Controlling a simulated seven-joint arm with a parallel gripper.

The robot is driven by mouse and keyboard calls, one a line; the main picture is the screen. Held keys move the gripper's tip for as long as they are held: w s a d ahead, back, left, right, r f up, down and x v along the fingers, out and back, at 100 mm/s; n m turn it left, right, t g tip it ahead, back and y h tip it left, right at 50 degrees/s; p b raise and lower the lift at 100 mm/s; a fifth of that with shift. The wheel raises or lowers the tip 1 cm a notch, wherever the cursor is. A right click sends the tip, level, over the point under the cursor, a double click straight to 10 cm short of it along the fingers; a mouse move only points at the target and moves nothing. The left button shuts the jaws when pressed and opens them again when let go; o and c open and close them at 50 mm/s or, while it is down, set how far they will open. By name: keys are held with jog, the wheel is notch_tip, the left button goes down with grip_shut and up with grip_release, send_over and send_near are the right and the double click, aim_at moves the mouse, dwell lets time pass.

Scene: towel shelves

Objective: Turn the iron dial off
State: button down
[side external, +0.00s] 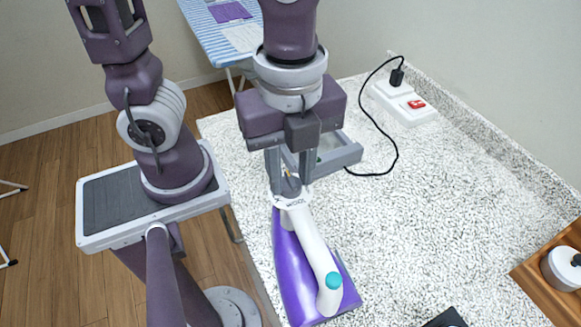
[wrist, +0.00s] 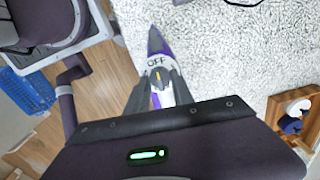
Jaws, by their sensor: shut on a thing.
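A purple and white iron (side external: 320,250) with a teal-tipped handle lies on the speckled white counter. Its dial (side external: 290,186) is at the end toward the back, with lettering on the white collar around it. My gripper (side external: 289,181) points down over that end, its two fingers on either side of the dial and shut on it. In the wrist view, the word OFF on the iron (wrist: 156,62) shows just ahead of my gripper (wrist: 160,88). A small yellow mark shows between the fingers, below OFF. The fingers hide much of the dial.
A grey open tray (side external: 338,155) stands just behind my gripper. A white power strip (side external: 403,101) with a red switch and a plugged black cord is at the back wall. A wooden box (side external: 550,270) is at the right. The counter's middle is clear.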

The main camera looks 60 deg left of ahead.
aim_at(290, 178)
dwell(0.3)
jog(key=c, duration=1.1)
grip_release()
jog(key=shift+r, duration=0.1)
notch_tip(290, 178, up, 7)
jog(key=shift+f, duration=0.1)
jog(key=a+n+t, duration=0.2)
jog(key=a+n, duration=0.1)
jog(key=n, duration=0.3)
jog(key=a+n+t, duration=0.1)
jog(key=a+n, duration=0.3)
jog(key=n, duration=0.2)
jog(key=a+n+t, duration=0.2)
jog(key=a+n, duration=0.2)
jog(key=n, duration=0.3)
jog(key=shift+r+t, duration=0.25)
jog(key=shift+t, duration=0.05)
